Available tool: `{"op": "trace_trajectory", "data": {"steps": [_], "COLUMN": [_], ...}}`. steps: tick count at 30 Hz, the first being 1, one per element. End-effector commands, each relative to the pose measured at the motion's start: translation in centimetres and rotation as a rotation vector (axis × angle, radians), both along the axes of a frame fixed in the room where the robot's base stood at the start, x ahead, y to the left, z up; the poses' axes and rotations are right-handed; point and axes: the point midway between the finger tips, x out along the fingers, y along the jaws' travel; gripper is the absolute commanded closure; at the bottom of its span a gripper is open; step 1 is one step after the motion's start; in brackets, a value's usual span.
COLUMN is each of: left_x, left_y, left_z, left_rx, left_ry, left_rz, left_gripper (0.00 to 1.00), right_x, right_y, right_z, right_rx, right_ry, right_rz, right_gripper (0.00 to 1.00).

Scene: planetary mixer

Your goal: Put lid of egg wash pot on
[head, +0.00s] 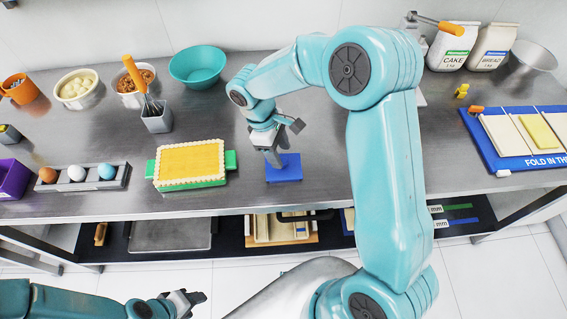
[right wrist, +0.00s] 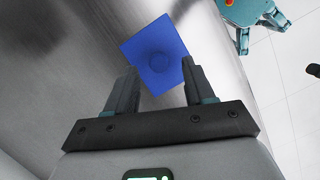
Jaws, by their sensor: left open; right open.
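A blue square piece (head: 287,171) lies on the steel counter near its front edge. In the right wrist view the blue square (right wrist: 143,47) shows a round shape at its centre. I cannot tell whether it is the lid or a stand. My right gripper (head: 278,158) is open and empty over it; in the right wrist view its fingertips (right wrist: 160,72) are apart just short of the square. A small grey square pot (head: 157,122) holding an orange-handled tool stands back left; I cannot tell whether it is the egg wash pot. My left gripper (head: 190,299) is open, low in front of the counter.
A yellow-topped tart on a green base (head: 189,183) sits left of the blue square. An egg holder (head: 90,187), bowls and a teal bowl (head: 198,66) are further left. A blue fold board (head: 490,151) is at right. My right arm hides part of the counter.

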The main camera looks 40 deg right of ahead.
Motion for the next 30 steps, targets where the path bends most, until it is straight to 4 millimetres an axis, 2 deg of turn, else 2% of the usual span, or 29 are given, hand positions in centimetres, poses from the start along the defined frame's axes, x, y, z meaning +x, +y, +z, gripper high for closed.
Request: {"op": "trace_trajectory", "data": {"steps": [1, 6, 13, 14, 18, 19, 30], "left_x": [0.0, 0.0, 0.0, 0.0, 0.0, 0.0, 0.0], "left_y": [0.0, 0.0, 0.0, 0.0, 0.0, 0.0, 0.0], "left_z": [0.6, 0.8, 0.7, 0.7, 0.7, 0.7, 0.7], "left_rx": [0.0, 0.0, 0.0, 0.0, 0.0, 0.0, 0.0], "left_ry": [0.0, 0.0, 0.0, 0.0, 0.0, 0.0, 0.0], "left_rz": [0.0, 0.0, 0.0, 0.0, 0.0, 0.0, 0.0], "left_gripper": [0.5, 0.5, 0.5, 0.5, 0.5, 0.5, 0.5], "right_x": [-0.1, -0.4, -0.4, -0.4, -0.4, -0.4, -0.3], "right_y": [-0.2, -0.6, -0.6, -0.6, -0.6, -0.6, -0.6], "right_z": [-0.6, -2.7, -3.0, -3.0, -2.9, -2.9, -2.6], "right_rx": [-0.001, 0.0, -0.001, -0.001, -0.001, -0.001, 0.0], "right_ry": [0.006, 0.002, 0.001, 0.001, 0.001, 0.001, -0.001], "right_rz": [-0.001, 0.0, 0.0, 0.0, 0.0, 0.0, 0.0], "right_gripper": [0.47, 0.47, 0.47, 0.5, 0.95, 1.0, 1.0]}}
